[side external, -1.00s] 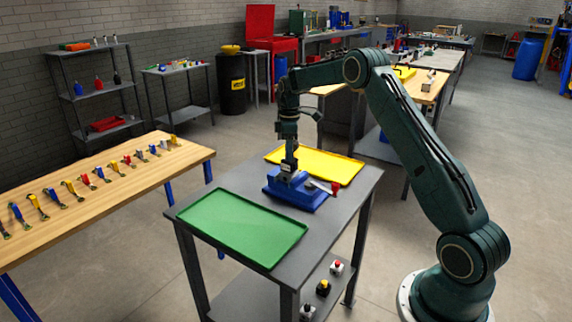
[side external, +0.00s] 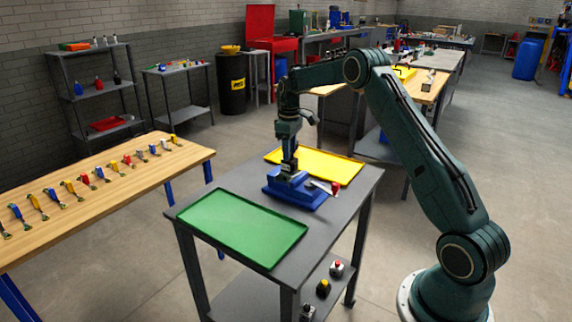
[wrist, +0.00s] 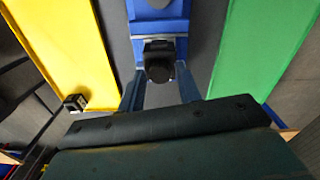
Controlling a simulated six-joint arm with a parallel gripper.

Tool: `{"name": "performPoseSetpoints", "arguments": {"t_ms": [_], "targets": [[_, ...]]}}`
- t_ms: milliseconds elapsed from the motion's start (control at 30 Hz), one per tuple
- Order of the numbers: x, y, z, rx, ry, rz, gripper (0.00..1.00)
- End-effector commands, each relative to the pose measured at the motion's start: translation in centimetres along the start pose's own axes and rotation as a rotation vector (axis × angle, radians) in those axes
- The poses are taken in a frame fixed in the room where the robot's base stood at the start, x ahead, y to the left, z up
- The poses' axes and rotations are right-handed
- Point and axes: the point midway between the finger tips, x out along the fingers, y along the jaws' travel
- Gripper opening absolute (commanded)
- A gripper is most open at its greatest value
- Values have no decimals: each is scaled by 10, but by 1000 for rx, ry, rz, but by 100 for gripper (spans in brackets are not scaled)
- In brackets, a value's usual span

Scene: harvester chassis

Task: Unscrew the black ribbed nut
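Whether the fingers touch the nut cannot be made out.
A green tray (side external: 243,228) and a yellow tray (side external: 325,164) flank the fixture; both look empty in the side view. A lever with a red end (side external: 334,188) sticks out of the fixture. A small dark object (wrist: 75,102) shows at the yellow tray's edge in the wrist view.

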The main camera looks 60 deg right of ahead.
Motion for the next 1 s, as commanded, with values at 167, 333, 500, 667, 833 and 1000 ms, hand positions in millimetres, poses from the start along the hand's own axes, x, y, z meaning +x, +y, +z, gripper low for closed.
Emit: {"name": "performPoseSetpoints", "arguments": {"t_ms": [167,333,500,667,833,1000], "targets": [[0,0,0,113,0,0,34],[0,0,0,244,0,0,34],[0,0,0,364,0,0,34],[0,0,0,416,0,0,34],[0,0,0,419,0,0,34],[0,0,0,418,0,0,34]]}}
